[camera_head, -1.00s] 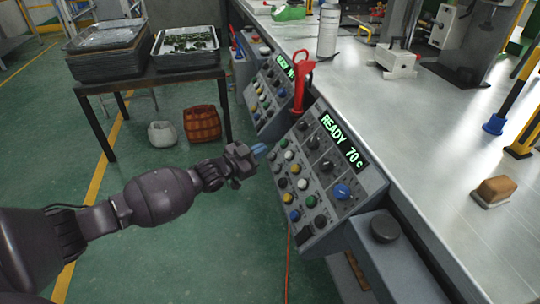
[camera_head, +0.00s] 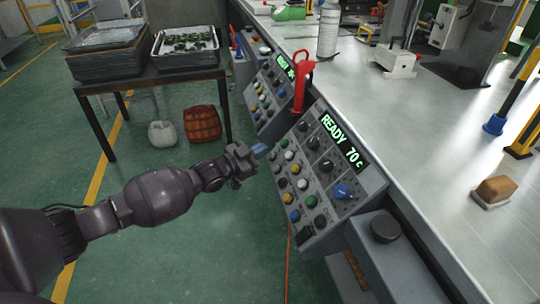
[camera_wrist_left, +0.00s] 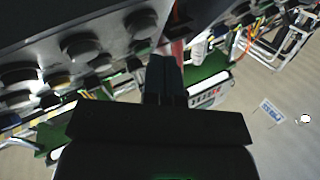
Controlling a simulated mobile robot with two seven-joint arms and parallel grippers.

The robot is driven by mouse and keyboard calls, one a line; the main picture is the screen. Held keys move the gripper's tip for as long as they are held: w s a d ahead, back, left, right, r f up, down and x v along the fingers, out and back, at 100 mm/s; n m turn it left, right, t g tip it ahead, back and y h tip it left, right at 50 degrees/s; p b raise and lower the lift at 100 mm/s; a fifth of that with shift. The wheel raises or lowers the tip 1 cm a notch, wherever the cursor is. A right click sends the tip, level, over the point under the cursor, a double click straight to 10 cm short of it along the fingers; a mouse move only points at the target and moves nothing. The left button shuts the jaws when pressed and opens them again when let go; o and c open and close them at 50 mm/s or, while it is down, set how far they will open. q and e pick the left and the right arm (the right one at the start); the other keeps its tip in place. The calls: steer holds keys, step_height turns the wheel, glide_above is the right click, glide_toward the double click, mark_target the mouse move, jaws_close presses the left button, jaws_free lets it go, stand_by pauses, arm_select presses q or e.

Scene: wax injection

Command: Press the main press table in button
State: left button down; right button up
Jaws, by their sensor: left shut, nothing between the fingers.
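The near control panel (camera_head: 333,211) is a grey sloped box with a green "READY 70 c" display (camera_head: 344,140) and rows of black, white, yellow, green and blue buttons and knobs. I cannot read which button is the table-in one. My left gripper (camera_head: 259,150) is shut and empty, its blue fingertips just off the panel's upper left edge, near the top of the button columns. In the left wrist view the shut fingers (camera_wrist_left: 166,80) point forward, with dark round knobs (camera_wrist_left: 82,47) to their left. I see no contact with a button. My right gripper is not in view.
A red-handled lever (camera_head: 300,80) stands behind the panel's top edge. A second panel (camera_head: 268,97) with buttons is farther back. A metal worktop (camera_head: 445,130) fills the right, with a brown-topped block (camera_head: 495,190). A table with trays (camera_head: 150,80) is at the back left. Green floor lies below my arm.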

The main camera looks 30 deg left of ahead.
arm_select(q)
steer(key=shift+w+d+f, duration=0.1)
steer(key=shift+f, duration=0.1)
stand_by(0.4)
steer(key=shift+w+d+f, duration=0.1)
steer(key=shift+w+d, duration=0.05)
